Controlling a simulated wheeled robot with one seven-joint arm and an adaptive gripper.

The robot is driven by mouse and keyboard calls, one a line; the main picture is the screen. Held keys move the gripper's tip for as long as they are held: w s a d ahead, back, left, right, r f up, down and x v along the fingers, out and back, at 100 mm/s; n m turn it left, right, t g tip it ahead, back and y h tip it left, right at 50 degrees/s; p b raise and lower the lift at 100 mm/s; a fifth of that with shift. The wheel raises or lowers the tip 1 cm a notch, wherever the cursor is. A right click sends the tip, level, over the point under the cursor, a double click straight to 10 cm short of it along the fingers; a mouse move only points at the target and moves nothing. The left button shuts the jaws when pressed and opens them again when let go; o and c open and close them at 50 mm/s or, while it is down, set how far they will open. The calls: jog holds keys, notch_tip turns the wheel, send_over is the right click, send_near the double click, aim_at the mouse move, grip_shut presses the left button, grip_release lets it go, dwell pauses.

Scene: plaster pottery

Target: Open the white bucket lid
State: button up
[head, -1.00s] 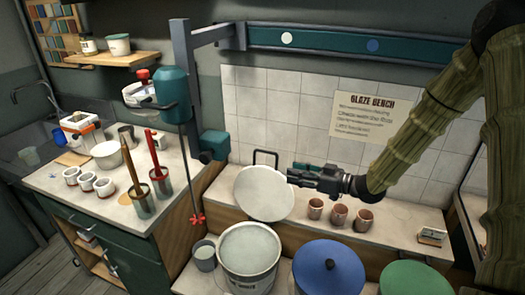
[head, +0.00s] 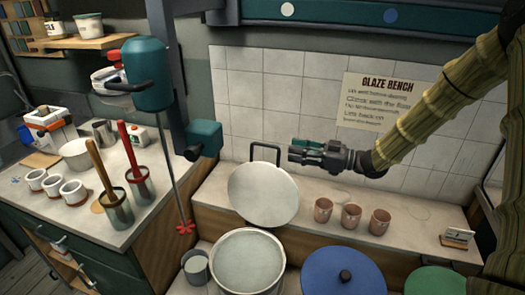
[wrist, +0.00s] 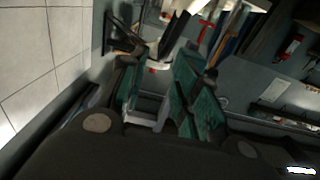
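The white bucket (head: 247,285) stands low in front of the bench, its mouth uncovered and showing pale contents. Its round white lid (head: 262,195) stands raised and tilted back at the bucket's rear edge. A dark loop handle (head: 265,147) shows above the lid's top. My gripper (head: 293,152) is just right of the handle and above the lid's right edge, pointing left, apart from the lid in the picture. In the wrist view its green-padded fingers (wrist: 158,95) are spread with nothing between them. A dark bar, perhaps the handle (wrist: 122,38), shows beyond the fingertips.
A blue lid (head: 345,280) and a green lid (head: 435,280) are to the right. Three clay cups (head: 351,216) stand on the ledge behind. Tiled wall lies behind.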

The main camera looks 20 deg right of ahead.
aim_at(256, 144)
jog(key=p+x, duration=0.2)
jog(key=x, duration=0.9)
jog(key=shift+c, duration=0.2)
grip_shut()
